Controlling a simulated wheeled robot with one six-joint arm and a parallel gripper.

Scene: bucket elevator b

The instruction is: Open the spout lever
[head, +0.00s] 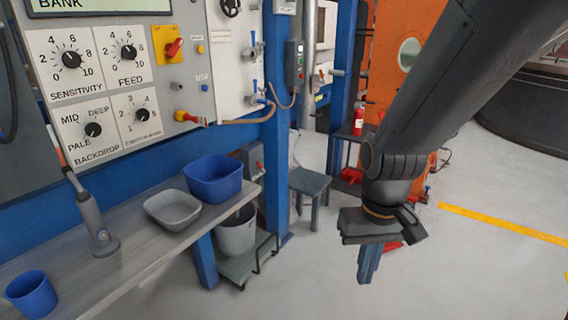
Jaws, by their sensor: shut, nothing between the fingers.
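My gripper (368,280) hangs down at the right of centre in the head view, over the open floor. Its two fingers are together and nothing shows between them. I cannot tell for sure which part is the spout lever. A small red handle (259,167) sits on a grey box (251,156) by the blue post, above a grey bucket (237,236). Small blue-handled valves (254,92) are on the white panel higher up. My gripper is to the right of all of these and apart from them.
A bench (130,247) at left bears a blue bin (213,183), a grey bowl (172,211), a blue cup (32,296) and a grey stand (95,225). A blue post (277,160) and a stool (310,187) stand between. The floor at lower right is clear.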

